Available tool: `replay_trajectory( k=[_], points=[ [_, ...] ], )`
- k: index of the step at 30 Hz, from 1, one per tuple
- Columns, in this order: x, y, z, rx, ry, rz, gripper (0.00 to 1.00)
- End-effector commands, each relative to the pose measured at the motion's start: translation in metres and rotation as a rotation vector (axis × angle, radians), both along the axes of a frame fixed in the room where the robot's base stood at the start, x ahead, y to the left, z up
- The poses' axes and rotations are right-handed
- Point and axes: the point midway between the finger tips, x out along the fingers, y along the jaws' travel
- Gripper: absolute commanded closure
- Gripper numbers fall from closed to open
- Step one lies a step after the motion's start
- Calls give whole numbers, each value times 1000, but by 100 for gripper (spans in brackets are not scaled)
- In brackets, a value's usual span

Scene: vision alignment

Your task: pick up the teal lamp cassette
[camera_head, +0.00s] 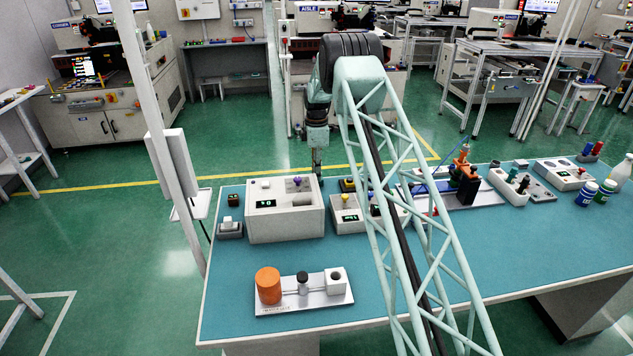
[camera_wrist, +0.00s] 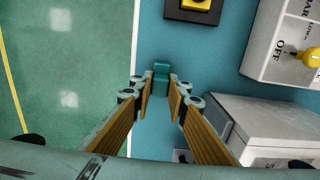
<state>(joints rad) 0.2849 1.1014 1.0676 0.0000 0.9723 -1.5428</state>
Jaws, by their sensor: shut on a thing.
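The teal lamp cassette (camera_wrist: 160,74) is a small teal block in the wrist view. It sits between the tips of my gripper's two tan-padded fingers (camera_wrist: 160,88), which are shut on it. Blue bench top shows around it, close to the bench's edge. I cannot tell how high it is above the bench. In the head view my gripper (camera_head: 317,160) points down at the bench's back edge, behind the white box with the purple knob (camera_head: 284,222). The cassette cannot be made out there.
In the wrist view a grey box (camera_wrist: 265,120) stands right of my fingers, and a white box with a yellow knob (camera_wrist: 285,42) is at upper right. In the head view a plate with an orange cylinder (camera_head: 268,286) lies at the front. The bench's left front (camera_head: 228,290) is clear.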

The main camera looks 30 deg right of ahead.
Motion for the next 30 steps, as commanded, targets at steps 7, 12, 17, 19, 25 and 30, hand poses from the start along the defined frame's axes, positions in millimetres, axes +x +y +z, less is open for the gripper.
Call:
replay_trajectory(
  k=[7, 12, 17, 19, 25, 30],
  points=[
    [0, 0, 0, 0, 0, 0, 97],
    [0, 0, 5, 0, 0, 0, 97],
    [0, 0, 17, 0, -1, 0, 97],
    [1, 0, 25, -1, -2, 0, 97],
    [0, 0, 52, 0, -1, 0, 97],
    [1, 0, 75, 0, -1, 0, 97]
  ],
)
